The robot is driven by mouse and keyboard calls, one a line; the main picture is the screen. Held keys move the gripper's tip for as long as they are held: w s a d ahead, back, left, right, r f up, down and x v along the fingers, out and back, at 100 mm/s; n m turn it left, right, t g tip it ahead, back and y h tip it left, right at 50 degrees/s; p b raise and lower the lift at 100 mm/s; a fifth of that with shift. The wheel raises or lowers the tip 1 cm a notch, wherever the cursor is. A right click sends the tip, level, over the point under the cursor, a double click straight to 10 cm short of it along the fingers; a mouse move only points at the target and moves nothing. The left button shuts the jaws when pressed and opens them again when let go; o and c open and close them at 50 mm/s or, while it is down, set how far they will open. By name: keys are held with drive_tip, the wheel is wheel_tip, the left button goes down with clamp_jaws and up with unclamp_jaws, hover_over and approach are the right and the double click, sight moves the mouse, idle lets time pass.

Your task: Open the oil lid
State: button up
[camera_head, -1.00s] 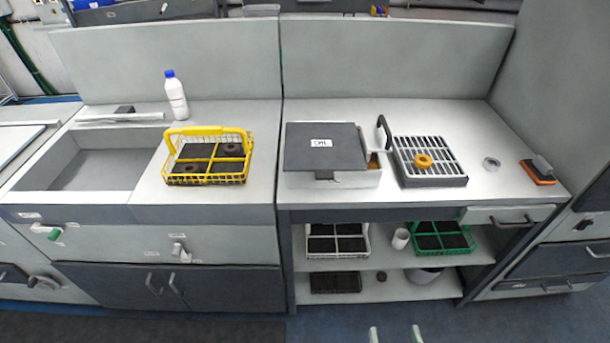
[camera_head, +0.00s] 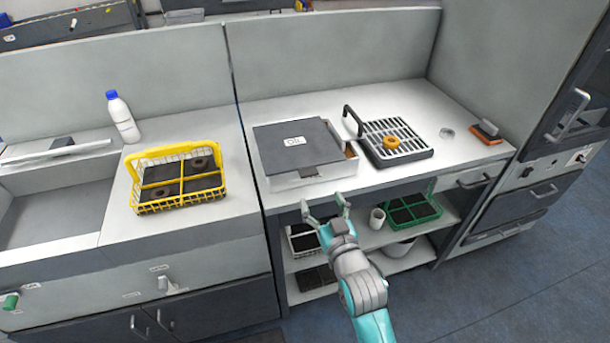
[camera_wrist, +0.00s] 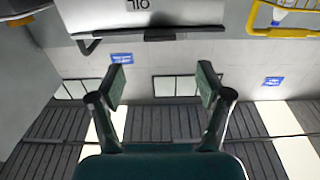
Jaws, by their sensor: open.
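The oil box (camera_head: 300,181) is a pale box with a flat dark grey lid (camera_head: 275,148), which lies shut on top and carries a white label. A small tab (camera_head: 308,171) shows at the lid's front edge. The lid's label also shows at the top of the wrist view (camera_wrist: 140,4). My gripper (camera_head: 324,204) is open and empty, in front of the counter's front edge and nearer the camera than the box.
A grated tray (camera_head: 420,156) with an orange ring (camera_head: 391,142) and a black handle (camera_head: 352,119) stands right of the box. A yellow basket (camera_head: 150,207) stands left. A bottle (camera_head: 123,118) is farther left. Shelves below hold a green basket (camera_head: 436,212).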

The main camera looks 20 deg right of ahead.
sight(310, 175)
drive_tip(key=w, duration=1)
clamp_jaws()
drive_tip(key=shift+r, duration=0.1)
